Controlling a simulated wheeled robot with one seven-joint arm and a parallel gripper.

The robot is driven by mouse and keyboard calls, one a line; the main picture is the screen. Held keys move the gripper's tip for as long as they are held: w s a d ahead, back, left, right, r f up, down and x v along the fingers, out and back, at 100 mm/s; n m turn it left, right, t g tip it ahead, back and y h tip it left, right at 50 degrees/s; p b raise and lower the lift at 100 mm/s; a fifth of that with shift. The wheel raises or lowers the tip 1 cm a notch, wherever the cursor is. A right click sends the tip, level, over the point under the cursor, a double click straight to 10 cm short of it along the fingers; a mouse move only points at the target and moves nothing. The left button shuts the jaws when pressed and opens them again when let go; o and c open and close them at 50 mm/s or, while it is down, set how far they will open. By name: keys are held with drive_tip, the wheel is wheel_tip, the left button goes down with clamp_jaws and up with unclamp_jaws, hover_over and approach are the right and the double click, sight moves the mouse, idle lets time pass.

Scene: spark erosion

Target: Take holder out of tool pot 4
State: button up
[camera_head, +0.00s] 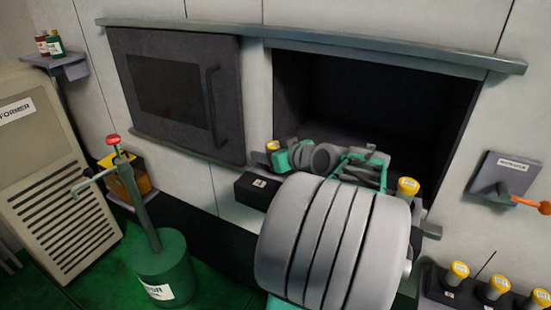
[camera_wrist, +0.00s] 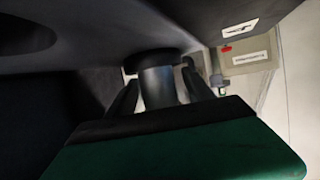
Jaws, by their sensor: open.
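My gripper (camera_wrist: 163,92) is open, its two dark fingers on either side of a dark grey cylinder (camera_wrist: 160,88) with a wider dark rim at its far end. I cannot tell whether the fingers touch it. In the head view a yellow-topped holder (camera_head: 272,146) shows at the left end of my arm, above a black block (camera_head: 257,190) with a small white label. The number on it is too small to read, and my arm hides much of this area. Another yellow-topped holder (camera_head: 408,187) stands to the right of my arm.
Several yellow-topped holders (camera_head: 458,270) stand in a dark rack at the lower right. Behind my arm is a dark open recess (camera_head: 385,105), with a closed dark door (camera_head: 175,90) to its left. A green pump-like stand (camera_head: 160,265) is on the floor at left.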

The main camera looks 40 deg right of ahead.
drive_tip(key=shift+c, duration=0.4)
clamp_jaws()
idle(0.4)
